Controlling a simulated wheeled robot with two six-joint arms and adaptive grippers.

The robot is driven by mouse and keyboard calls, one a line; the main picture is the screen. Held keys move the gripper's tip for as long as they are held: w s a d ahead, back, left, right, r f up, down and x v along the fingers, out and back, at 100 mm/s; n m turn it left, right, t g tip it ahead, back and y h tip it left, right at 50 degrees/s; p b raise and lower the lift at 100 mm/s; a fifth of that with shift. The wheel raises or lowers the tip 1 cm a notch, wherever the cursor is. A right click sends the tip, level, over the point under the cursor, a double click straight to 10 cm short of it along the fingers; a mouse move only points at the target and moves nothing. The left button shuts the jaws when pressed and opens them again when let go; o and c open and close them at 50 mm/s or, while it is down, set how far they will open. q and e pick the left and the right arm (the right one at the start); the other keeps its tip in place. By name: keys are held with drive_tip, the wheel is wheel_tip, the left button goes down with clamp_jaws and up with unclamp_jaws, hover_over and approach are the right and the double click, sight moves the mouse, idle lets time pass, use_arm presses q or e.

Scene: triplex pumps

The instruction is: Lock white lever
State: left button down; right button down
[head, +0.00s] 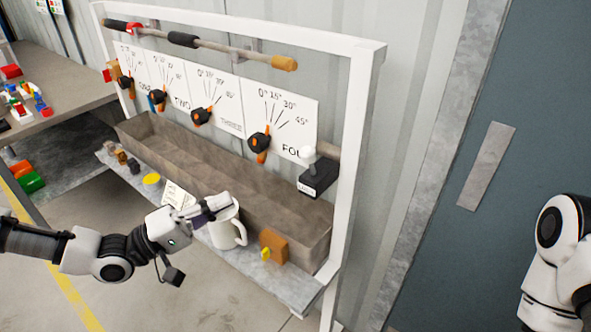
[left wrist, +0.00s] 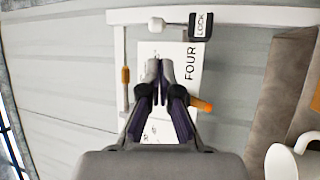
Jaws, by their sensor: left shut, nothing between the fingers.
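The white lever shows as a white knob (head: 309,153) above a black box (head: 319,178) at the right end of the frame, beside panel FOUR. In the left wrist view the white knob (left wrist: 156,25) is at the top, left of the black box with its LOCK label (left wrist: 201,25). My left gripper (head: 220,204) is shut and empty, in front of the trough, below and left of the lever in the head view. Its closed fingers (left wrist: 159,70) point toward the FOUR panel in the wrist view, apart from the knob. My right gripper is out of view.
A white mug (head: 238,234) stands on the shelf close by my left gripper. An orange block (head: 273,246) is right of it. A brown trough (head: 215,178) runs below several dial panels with orange handles (head: 261,142). A white frame post (head: 352,170) stands right of the lever.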

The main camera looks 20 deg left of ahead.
use_arm(q)
drive_tip(key=shift+w+a+r, duration=0.15)
drive_tip(key=shift+w+r, duration=0.05)
drive_tip(key=shift+w, duration=0.05)
drive_tip(key=b, duration=0.2)
approach(311, 161)
drive_tip(key=w+a+x, duration=0.1)
drive_tip(key=x, duration=0.5)
drive_tip(key=shift+r, duration=0.15)
idle(0.3)
